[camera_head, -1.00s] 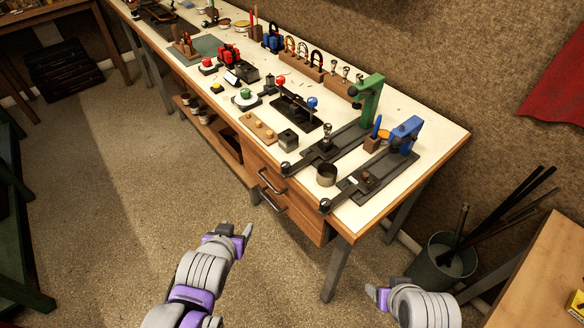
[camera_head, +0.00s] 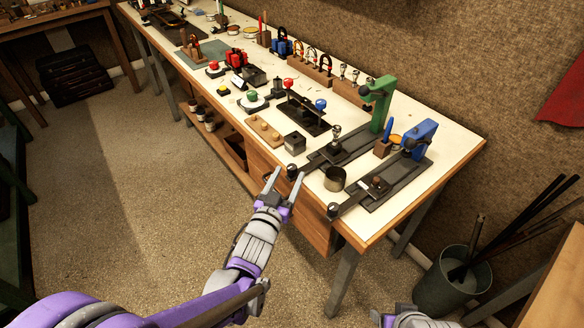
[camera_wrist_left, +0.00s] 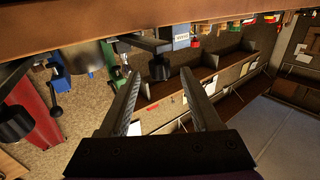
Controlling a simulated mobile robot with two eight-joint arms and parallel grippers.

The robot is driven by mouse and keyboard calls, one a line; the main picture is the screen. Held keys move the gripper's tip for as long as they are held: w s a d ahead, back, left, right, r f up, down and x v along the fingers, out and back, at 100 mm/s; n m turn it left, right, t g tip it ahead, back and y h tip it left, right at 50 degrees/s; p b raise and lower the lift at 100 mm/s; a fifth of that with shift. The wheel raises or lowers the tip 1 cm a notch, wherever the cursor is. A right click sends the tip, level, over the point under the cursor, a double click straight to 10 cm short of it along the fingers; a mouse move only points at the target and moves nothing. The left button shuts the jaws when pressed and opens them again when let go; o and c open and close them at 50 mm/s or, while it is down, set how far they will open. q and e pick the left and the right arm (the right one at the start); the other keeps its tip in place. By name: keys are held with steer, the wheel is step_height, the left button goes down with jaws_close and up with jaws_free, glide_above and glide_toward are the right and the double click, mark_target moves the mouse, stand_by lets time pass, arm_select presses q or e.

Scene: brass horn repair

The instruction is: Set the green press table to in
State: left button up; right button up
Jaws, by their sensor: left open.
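The green press (camera_head: 379,105) stands on the bench, on a long dark base. Its dark table (camera_head: 327,154), bearing a small metal piece (camera_head: 336,131), sits on the base toward the bench's front edge, short of the press head. A dark round knob (camera_head: 291,171) ends its bar at that edge. It also shows in the left wrist view (camera_wrist_left: 160,68), beyond and between my fingertips. My left gripper (camera_head: 284,181) is open and empty, close to this knob; contact is not visible. My right gripper (camera_head: 384,318) is only partly in view at the bottom edge.
A blue press (camera_head: 420,138) with its own knob (camera_head: 333,210) stands to the right. A round metal cup (camera_head: 335,179) sits between the two knobs. A grey metal block (camera_head: 295,143) is just left of the green press base. Drawers lie under the bench edge.

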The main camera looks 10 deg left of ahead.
mark_target(290, 172)
arm_select(q)
steer(key=shift+w+d, duration=0.2)
steer(key=shift+w, duration=0.7)
steer(key=shift+w+d, duration=0.15)
steer(key=shift+w, duration=0.75)
jaws_close()
